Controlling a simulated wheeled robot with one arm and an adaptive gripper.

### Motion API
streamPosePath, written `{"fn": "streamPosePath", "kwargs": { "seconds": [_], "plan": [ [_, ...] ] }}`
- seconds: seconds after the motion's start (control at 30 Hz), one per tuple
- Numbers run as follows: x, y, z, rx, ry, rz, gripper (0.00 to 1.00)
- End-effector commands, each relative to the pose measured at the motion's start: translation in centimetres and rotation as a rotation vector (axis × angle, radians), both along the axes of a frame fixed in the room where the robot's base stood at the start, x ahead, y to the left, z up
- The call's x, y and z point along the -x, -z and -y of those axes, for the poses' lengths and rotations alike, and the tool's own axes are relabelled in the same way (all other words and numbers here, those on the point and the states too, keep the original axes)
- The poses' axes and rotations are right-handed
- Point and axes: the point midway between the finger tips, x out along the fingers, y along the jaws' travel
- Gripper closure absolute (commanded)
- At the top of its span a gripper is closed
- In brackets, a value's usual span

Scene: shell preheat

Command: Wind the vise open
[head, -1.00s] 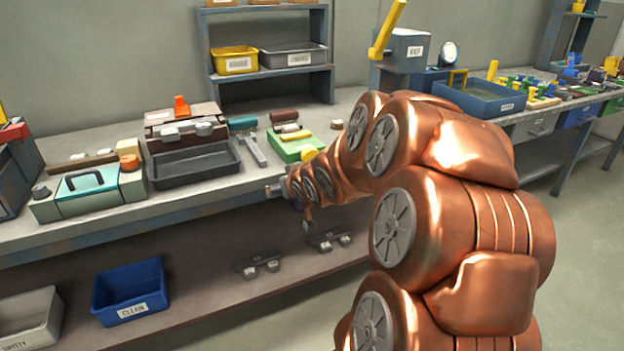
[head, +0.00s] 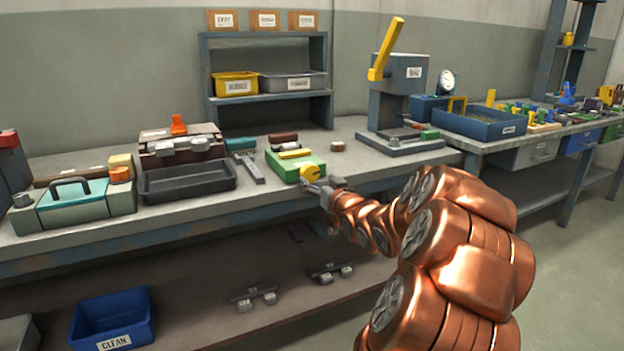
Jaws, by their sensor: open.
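A low green fixture (head: 284,166) with a yellow round part (head: 309,173) on its front right sits near the front of the bench. It may be the vise, but I cannot make out its jaws or how wide they stand. My gripper (head: 318,187) is open and empty at the bench's front edge, close beside the yellow part. I cannot tell whether they touch. My copper arm reaches in from the lower right.
A dark tray (head: 188,179) and a teal case (head: 72,207) stand to the left. A tool with a grey bar (head: 250,168) lies beside the fixture. A press with a yellow lever (head: 385,48) stands at right. A blue bin (head: 112,318) is on the lower shelf.

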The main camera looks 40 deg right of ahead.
Motion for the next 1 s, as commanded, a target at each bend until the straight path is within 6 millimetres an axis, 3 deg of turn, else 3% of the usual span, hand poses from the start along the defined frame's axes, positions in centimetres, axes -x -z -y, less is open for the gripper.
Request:
{"fn": "streamPosePath", "kwargs": {
  "seconds": [0.33, 0.77, 1.0],
  "plan": [
    [-3.5, 0.1, 1.2, 0.001, 0.000, -0.003, 0.19],
    [-4.1, 0.0, 1.5, 0.000, 0.001, -0.002, 0.19],
    [-4.1, 0.0, 1.5, 0.001, 0.002, -0.001, 0.44]
  ]
}}
